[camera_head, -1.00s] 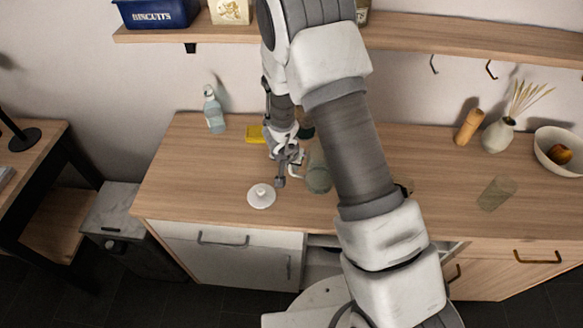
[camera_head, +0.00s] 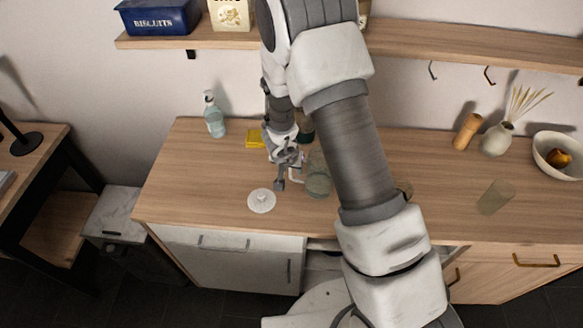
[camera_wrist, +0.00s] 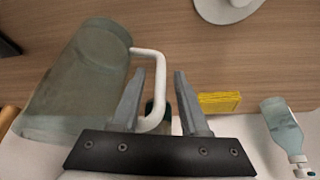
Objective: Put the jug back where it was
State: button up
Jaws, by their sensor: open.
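The jug (camera_head: 318,182) is greenish and see-through, with a white handle. It stands on the wooden counter, just right of my gripper (camera_head: 288,174) and partly behind my arm. In the wrist view the jug (camera_wrist: 75,85) fills the left side, and its handle (camera_wrist: 160,70) reaches between the fingers. My gripper (camera_wrist: 159,75) is open, one finger on each side of the handle's outer bar; I cannot tell whether either finger touches it.
A white round lid-like piece with a knob (camera_head: 262,202) lies left of the jug. A yellow sponge (camera_head: 255,138) and a soap bottle (camera_head: 214,116) are behind. A glass (camera_head: 495,197), a vase (camera_head: 497,138) and a bowl (camera_head: 557,153) stand at right.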

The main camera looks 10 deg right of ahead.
jog(key=p+v, duration=0.5)
jog(key=v, duration=0.5)
jog(key=shift+r, duration=0.35)
jog(key=s+a+r+n+t+y, duration=0.1)
jog(key=a+r+n+y, duration=0.15)
jog(key=r, duration=0.95)
jog(key=s+a+r+n+t+y, duration=0.1)
jog(key=s+r+t+y, duration=0.15)
jog(key=r, duration=0.85)
jog(key=s+d+r+h, duration=0.1)
jog(key=s+d+r, duration=0.1)
jog(key=s+d, duration=0.2)
jog(key=s+d+r+g+h, duration=0.1)
jog(key=s+d+r, duration=0.2)
jog(key=s, duration=0.5)
jog(key=s+d+r+n+g+h, duration=0.1)
jog(key=s+d+r, duration=0.1)
jog(key=s+d, duration=0.3)
jog(key=shift+s+d+r, duration=0.2)
jog(key=shift+s+r, duration=0.2)
jog(key=shift+s, duration=0.2)
notch_tip(320, 180, down, 5)
jog(key=b, duration=0.4)
jog(key=shift+r+b, duration=0.15)
jog(key=shift+b, duration=0.2)
